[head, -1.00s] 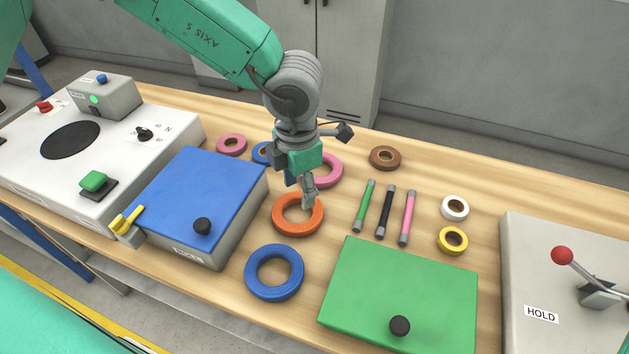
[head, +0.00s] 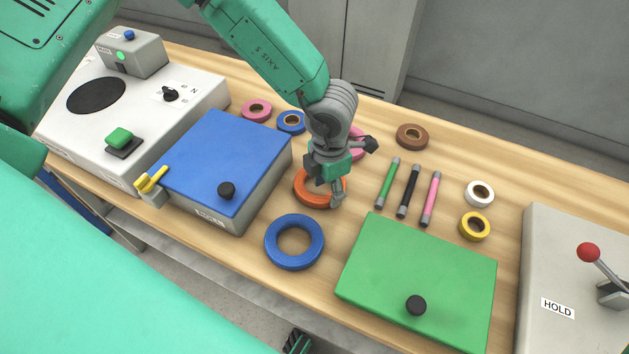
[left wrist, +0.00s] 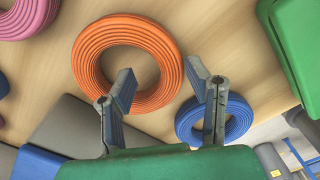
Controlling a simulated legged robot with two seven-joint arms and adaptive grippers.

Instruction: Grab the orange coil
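The orange coil (head: 305,193) lies flat on the table between the blue box and the three rods. My left gripper (head: 336,197) is over its right side and hides part of it. In the left wrist view the orange coil (left wrist: 84,60) shows as a ribbed ring. There my left gripper (left wrist: 160,80) is open and empty. One fingertip appears over the coil's hole and the other outside its rim, so the ring's near side runs between them. I cannot tell whether the tips touch it.
A large blue coil (head: 277,252) lies close in front. The blue box (head: 225,160) stands left, the green box (head: 420,275) front right. Green, black and pink rods (head: 409,190) lie to the right. A pink coil (head: 358,143) is partly hidden behind my gripper.

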